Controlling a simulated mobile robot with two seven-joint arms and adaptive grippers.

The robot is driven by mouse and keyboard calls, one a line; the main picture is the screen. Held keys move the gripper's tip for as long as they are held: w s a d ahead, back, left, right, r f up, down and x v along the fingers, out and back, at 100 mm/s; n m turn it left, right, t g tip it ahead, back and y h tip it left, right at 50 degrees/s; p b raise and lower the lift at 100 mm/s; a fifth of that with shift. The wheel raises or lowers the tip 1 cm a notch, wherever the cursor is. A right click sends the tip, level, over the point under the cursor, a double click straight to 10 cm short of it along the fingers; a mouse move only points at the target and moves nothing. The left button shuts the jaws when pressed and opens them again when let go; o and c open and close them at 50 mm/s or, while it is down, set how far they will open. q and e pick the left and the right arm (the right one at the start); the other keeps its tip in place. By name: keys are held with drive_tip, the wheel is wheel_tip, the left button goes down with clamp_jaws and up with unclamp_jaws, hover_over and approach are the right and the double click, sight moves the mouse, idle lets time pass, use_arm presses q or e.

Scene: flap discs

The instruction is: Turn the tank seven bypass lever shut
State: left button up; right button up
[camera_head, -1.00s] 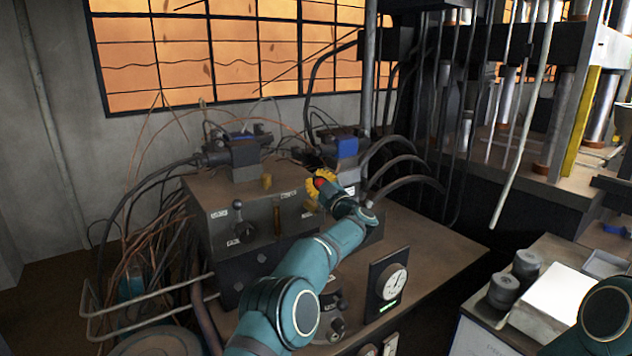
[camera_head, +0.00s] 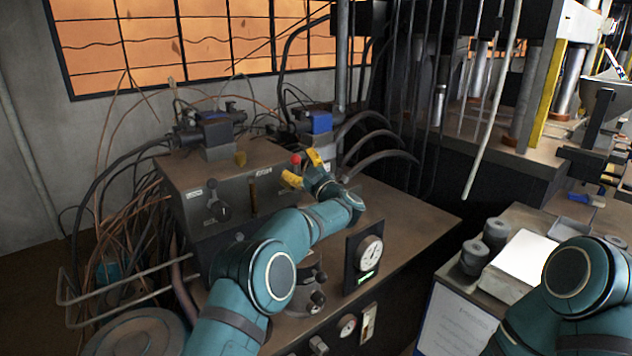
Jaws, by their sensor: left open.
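My left gripper (camera_head: 302,168) is open, its two yellow fingers spread at the front right of a brown steel valve block (camera_head: 230,180). A red knob (camera_head: 295,159) shows between and just behind the fingers; I cannot tell whether they touch it, and its stem is hidden. Small label plates sit beside the controls, too small to read, so I cannot tell which lever is tank seven's bypass. My right gripper is out of view.
A pressure gauge (camera_head: 370,252) and a dark rotary control (camera_head: 309,283) stand on the bench near my left forearm. Black hoses (camera_head: 385,158) arch right of the block. Grey cylinders (camera_head: 474,257) and a white box (camera_head: 524,256) stand at right. Bare bench top lies between.

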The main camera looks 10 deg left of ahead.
use_arm(q)
drive_tip(key=v, duration=0.8)
drive_tip(key=shift+s+d+f, duration=0.1)
drive_tip(key=shift+d+f, duration=0.05)
